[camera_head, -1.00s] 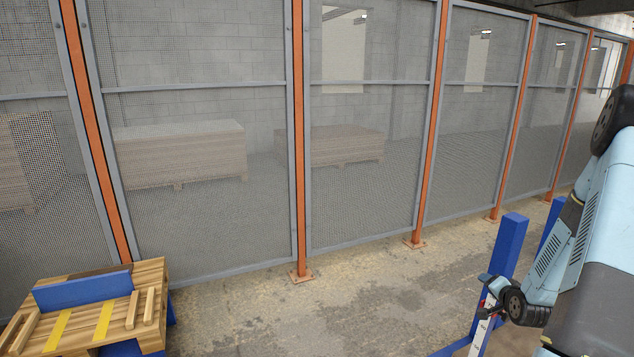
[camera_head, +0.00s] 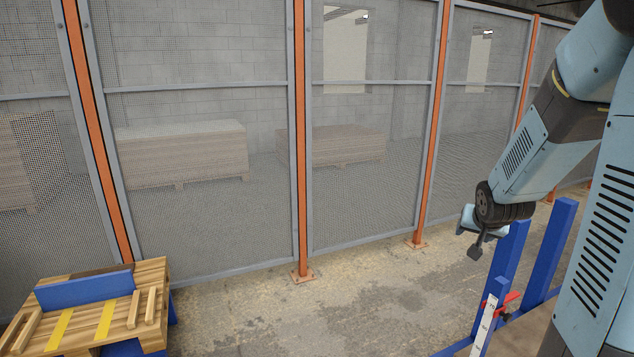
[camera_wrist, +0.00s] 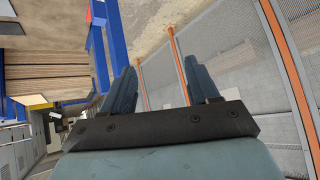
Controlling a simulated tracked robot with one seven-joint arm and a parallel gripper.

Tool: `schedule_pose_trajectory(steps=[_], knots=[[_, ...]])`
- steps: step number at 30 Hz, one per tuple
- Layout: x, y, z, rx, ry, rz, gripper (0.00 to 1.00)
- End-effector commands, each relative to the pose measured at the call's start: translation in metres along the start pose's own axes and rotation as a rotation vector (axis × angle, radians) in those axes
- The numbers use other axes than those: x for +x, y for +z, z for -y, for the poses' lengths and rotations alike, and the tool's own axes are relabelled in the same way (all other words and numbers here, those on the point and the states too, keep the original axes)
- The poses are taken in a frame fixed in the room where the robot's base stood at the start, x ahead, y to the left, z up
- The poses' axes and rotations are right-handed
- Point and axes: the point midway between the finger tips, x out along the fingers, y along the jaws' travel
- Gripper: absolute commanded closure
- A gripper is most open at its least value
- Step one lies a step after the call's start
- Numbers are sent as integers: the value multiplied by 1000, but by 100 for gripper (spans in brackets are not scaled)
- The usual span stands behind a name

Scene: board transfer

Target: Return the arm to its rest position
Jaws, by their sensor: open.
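My gripper (camera_wrist: 165,82) is open and empty in the wrist view, its two dark blue-grey fingers spread apart with fence and floor beyond them. In the head view my arm comes in from the right edge. Its wrist end and gripper (camera_head: 474,246) hang just left of the blue posts (camera_head: 510,262), near the height of their tops. The gripper is small there and partly hidden by the wrist. I cannot tell whether it touches the posts.
A mesh fence with orange posts (camera_head: 300,150) runs behind. A wooden pallet top (camera_head: 122,318) with yellow strips and a blue bar stands at lower left. Board stacks (camera_head: 180,155) lie behind the mesh. Concrete floor (camera_head: 340,310) is clear between pallet and blue posts.

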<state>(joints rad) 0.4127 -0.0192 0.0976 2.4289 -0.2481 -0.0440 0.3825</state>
Motion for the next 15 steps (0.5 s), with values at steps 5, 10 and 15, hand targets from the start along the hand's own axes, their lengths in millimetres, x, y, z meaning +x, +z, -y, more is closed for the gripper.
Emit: schedule_pose_trajectory(steps=[5, 10, 15], knots=[[-54, 6, 21, -70, 8, 38, 40], [-104, 19, 36, -132, 3, 84, 40], [-153, 39, 47, -193, -17, 133, 40]])
